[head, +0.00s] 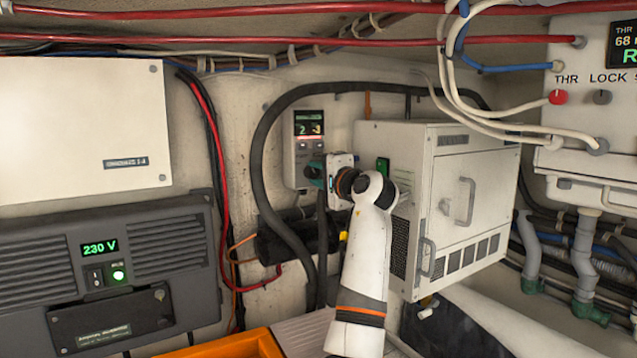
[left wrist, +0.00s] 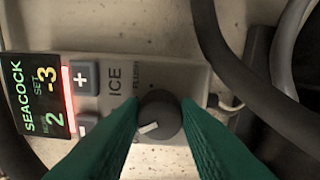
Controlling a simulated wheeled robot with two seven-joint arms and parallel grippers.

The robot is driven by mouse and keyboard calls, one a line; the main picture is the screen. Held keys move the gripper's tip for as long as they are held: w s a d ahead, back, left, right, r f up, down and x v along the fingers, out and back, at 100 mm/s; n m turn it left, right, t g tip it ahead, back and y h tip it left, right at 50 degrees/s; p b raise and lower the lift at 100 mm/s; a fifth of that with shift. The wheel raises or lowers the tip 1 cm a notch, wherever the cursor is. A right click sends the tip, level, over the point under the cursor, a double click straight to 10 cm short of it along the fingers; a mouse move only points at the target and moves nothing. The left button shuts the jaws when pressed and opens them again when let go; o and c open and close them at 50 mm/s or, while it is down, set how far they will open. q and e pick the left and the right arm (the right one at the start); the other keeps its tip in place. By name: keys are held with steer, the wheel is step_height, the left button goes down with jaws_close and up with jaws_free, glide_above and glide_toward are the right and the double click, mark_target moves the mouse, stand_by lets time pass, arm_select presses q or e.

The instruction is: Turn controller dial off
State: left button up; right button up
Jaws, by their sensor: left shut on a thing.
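The controller (head: 309,128) is a narrow pale box on the back wall, with a lit display and small buttons. In the left wrist view its face (left wrist: 115,75) lies sideways, with the display (left wrist: 32,95) reading SEACOCK, SET -3 and 2, plus and minus buttons and the word ICE. The dark round dial (left wrist: 165,113) has a white pointer mark towards the lower left of that picture. My left gripper (head: 316,174) is at the lower part of the controller. Its green fingers (left wrist: 160,112) are shut on the dial, one on each side.
A white vented machine (head: 470,185) stands close to the right of my left gripper. A thick black hose (head: 260,150) loops around the controller. A 230 V inverter (head: 110,265) is at left. A panel (head: 595,90) with knobs is at right.

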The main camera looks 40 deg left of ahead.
arm_select(q)
steer(key=n, duration=0.1)
steer(key=n+b, duration=0.1)
steer(key=n, duration=0.1)
steer(key=n+b, duration=0.1)
steer(key=shift+f, duration=0.25)
steer(key=shift+n+b, duration=0.55)
steer(key=shift+n, duration=1.15)
steer(key=o, duration=1)
steer(key=shift+r, duration=0.1)
steer(key=shift+s+r, duration=0.1)
steer(key=b+v, duration=0.5)
steer(key=v, duration=0.7)
steer(key=shift+b, duration=0.4)
